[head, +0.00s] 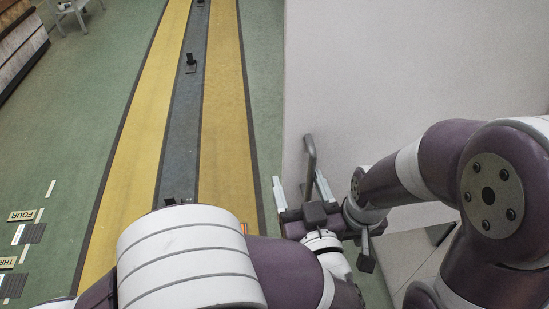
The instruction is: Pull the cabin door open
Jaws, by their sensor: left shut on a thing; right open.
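The cabin door (420,65) is a large pale grey panel filling the upper right of the head view. Its upright left edge is near the middle of the picture. A grey bar handle (310,157) stands out by that edge, low in the panel. My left gripper (300,190) is at the handle, its two light fingers on either side, shut on it. The exact contact is partly hidden by the gripper body. My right gripper (362,214) is open, just right of the left one, close to the panel. Its fingers are mostly hidden.
Green floor with yellow strips (150,120) and a dark central track (182,120) lies to the left, largely clear. Small dark posts (191,62) stand on the track. A pale tiled patch (408,256) shows below the panel. A grey chair (72,14) is far left.

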